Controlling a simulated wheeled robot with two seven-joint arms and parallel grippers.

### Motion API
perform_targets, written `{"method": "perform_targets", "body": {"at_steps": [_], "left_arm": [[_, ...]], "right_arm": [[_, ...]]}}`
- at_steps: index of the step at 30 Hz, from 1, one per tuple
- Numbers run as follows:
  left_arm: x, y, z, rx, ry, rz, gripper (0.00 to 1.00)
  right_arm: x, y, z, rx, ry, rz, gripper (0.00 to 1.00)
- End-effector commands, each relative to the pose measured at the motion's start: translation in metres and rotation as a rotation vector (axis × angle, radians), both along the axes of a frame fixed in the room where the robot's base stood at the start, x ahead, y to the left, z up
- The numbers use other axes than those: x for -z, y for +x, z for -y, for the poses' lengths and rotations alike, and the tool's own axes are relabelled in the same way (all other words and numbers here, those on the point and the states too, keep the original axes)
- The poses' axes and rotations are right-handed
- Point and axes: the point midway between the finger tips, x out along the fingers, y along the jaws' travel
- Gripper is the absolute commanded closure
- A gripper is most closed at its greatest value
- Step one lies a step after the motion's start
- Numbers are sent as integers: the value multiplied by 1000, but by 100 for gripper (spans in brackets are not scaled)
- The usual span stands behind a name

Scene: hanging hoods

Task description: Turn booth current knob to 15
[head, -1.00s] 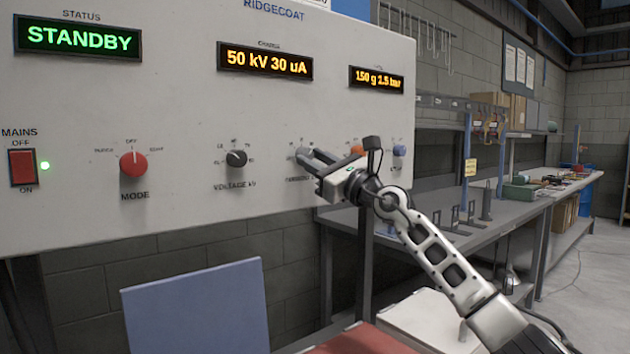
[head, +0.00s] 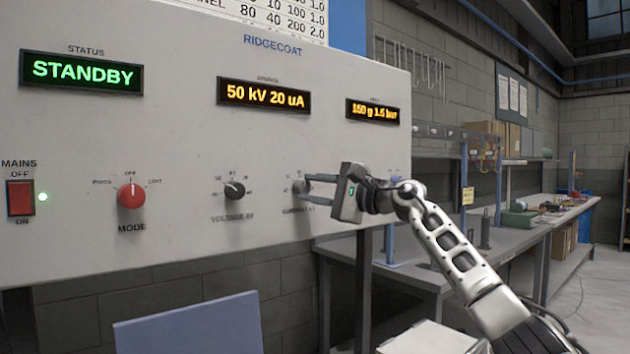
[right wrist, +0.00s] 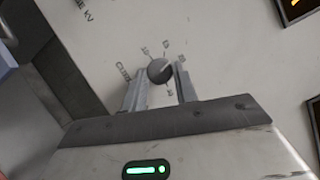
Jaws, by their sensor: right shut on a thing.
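The grey current knob (head: 299,187) is on the white panel, right of the voltage knob (head: 234,190). My right gripper (head: 308,189) is at the current knob, its fingers one above the other in the head view, shut on it. In the right wrist view the round knob (right wrist: 159,70) sits between the two fingertips, with scale marks around it; its small numbers are hard to read. The charge display (head: 263,94) reads 50 kV 20 uA. My left gripper is not in view.
The red mode knob (head: 131,196) and mains switch (head: 20,198) are further left. The status display (head: 81,72) reads STANDBY. Another display (head: 373,110) reads 150 g 1.5 bar. A grey bench (head: 440,244) stands right of the panel, behind my arm.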

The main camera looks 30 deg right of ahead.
Motion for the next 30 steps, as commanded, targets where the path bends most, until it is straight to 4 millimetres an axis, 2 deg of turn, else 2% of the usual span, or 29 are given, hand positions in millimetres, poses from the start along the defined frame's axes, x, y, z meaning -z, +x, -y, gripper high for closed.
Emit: {"method": "perform_targets", "body": {"at_steps": [1,15,30], "left_arm": [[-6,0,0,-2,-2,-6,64],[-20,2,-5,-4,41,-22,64],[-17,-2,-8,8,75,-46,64]], "right_arm": [[-5,0,0,0,-48,0,94],[-7,0,0,0,-440,33,94],[-6,0,0,2,-605,46,94]]}}
